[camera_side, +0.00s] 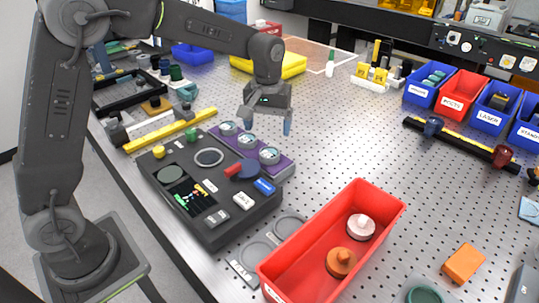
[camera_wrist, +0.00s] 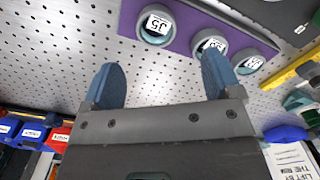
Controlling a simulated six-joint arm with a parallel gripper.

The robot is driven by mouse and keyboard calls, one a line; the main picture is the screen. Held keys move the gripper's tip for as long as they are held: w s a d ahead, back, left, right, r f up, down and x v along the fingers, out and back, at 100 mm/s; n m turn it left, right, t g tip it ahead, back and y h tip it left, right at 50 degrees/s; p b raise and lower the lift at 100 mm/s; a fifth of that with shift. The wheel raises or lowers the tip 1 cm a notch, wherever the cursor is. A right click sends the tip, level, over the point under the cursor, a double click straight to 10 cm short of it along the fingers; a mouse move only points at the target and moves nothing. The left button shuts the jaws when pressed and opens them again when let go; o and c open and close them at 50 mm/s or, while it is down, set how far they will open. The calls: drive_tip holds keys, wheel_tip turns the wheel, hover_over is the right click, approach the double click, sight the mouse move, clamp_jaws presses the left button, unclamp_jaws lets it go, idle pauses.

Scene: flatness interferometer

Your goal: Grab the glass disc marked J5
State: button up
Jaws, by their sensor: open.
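The glass disc marked J5 (camera_wrist: 155,25) sits in a round holder on a purple strip (camera_wrist: 184,39), at the end away from the yellow bar. By that order it is the nearest disc (camera_side: 269,155) in the side view, where its label is too small to read. Two other discs stand in the same row, the middle one (camera_wrist: 211,46) and the far one (camera_wrist: 249,62). My gripper (camera_side: 265,120) is open and empty, pointing down above the table behind the strip. In the wrist view the fingers (camera_wrist: 160,78) are apart, with J5 beyond them near the top edge.
A dark instrument panel (camera_side: 208,190) adjoins the strip. A yellow bar (camera_side: 170,130) lies beyond its far end. A red tray (camera_side: 380,205) with a white and an orange knobbed piece stands in front. Perforated table is clear right of my gripper.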

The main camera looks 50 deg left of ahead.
sight(269, 152)
drive_tip(key=f, duration=0.7)
drive_tip(key=shift+d+f, duration=0.3)
drive_tip(key=shift+r, duration=0.1)
drive_tip(key=c, duration=1)
